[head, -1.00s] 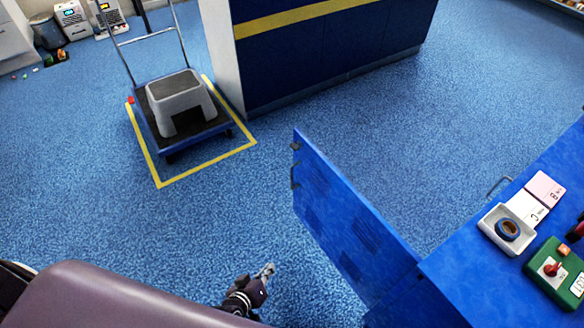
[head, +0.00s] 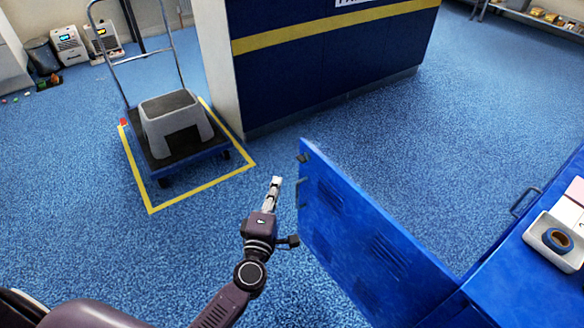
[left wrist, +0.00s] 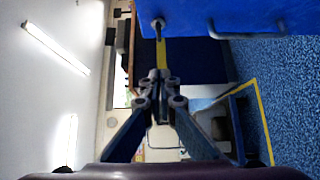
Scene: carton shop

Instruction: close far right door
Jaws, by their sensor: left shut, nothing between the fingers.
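A blue cabinet door (head: 365,240) with vent slots stands open, joined at its right end to the blue cabinet (head: 505,275). Dark fittings show at its free edge (head: 301,170). My left gripper (head: 275,184) is shut and empty, just left of that free edge, apart from the door as far as I can tell. In the left wrist view the shut fingers (left wrist: 158,78) point ahead, and the blue door (left wrist: 250,15) with a handle is at the top right. My right gripper is not in view.
A trolley (head: 185,165) carrying a grey step stool (head: 175,120) stands within a yellow floor outline. A dark blue counter (head: 330,75) stands behind. A white tray with a tape roll (head: 557,240) sits on the cabinet top. Blue floor between is clear.

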